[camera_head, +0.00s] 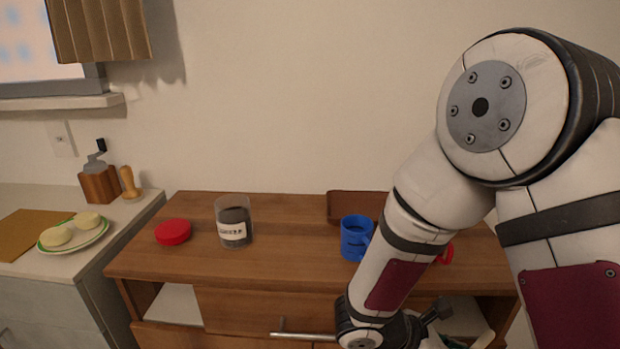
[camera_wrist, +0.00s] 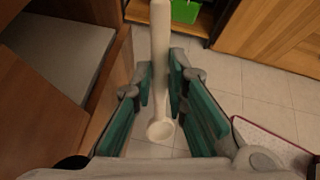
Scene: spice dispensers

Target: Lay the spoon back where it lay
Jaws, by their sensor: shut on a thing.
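In the wrist view, my gripper (camera_wrist: 161,84) is shut on a pale, cream-coloured spoon (camera_wrist: 160,32). Its handle runs up between the teal finger pads to the top edge, and its small round bowl sits low between the fingers. The spoon is held over the floor, beside an open wooden cabinet. In the head view, the end of my arm is low in front of the wooden counter (camera_head: 285,265); the spoon cannot be made out there. The spot where the spoon lay cannot be told from these frames.
On the counter stand a red lid (camera_head: 173,232), a clear labelled jar with dark contents (camera_head: 234,222), a blue mug (camera_head: 354,238) and a brown box (camera_head: 341,205). A red object (camera_head: 447,254) is partly hidden by my arm. The counter's front middle is clear.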

